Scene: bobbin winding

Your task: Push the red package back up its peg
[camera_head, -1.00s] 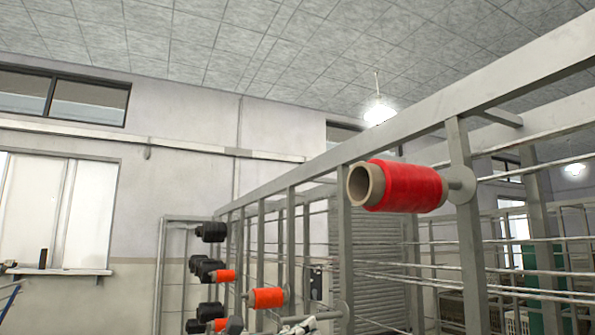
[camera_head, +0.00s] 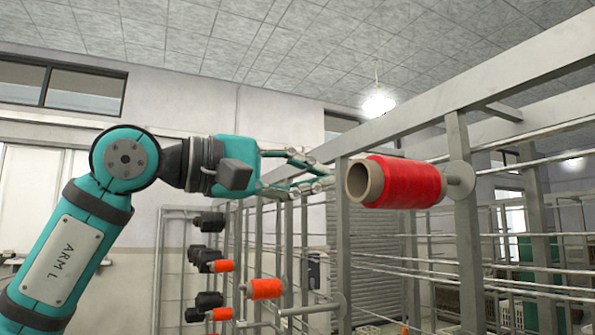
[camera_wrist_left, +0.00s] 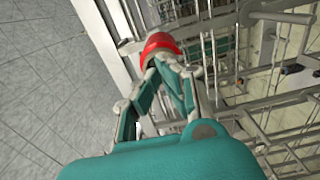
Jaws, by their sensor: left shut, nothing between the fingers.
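The red package (camera_head: 405,183) is a thick red cone of yarn on a cardboard tube, lying roughly level on its peg on the rack. Its open tube end faces left, and its right end is close to the grey disc (camera_head: 461,181) at the post. The part of the peg inside it is hidden. My left gripper (camera_head: 332,175) is shut and empty, just left of the tube's open end. In the left wrist view, the fingertips (camera_wrist_left: 165,62) overlap the edge of the red package (camera_wrist_left: 160,41); I cannot tell whether they touch. My right gripper is not in view.
The grey metal rack (camera_head: 465,235) runs from the right into the distance, with posts and thin rails. An orange package (camera_head: 264,289) and several black packages sit lower down. A bare peg (camera_head: 310,308) sticks out below my gripper.

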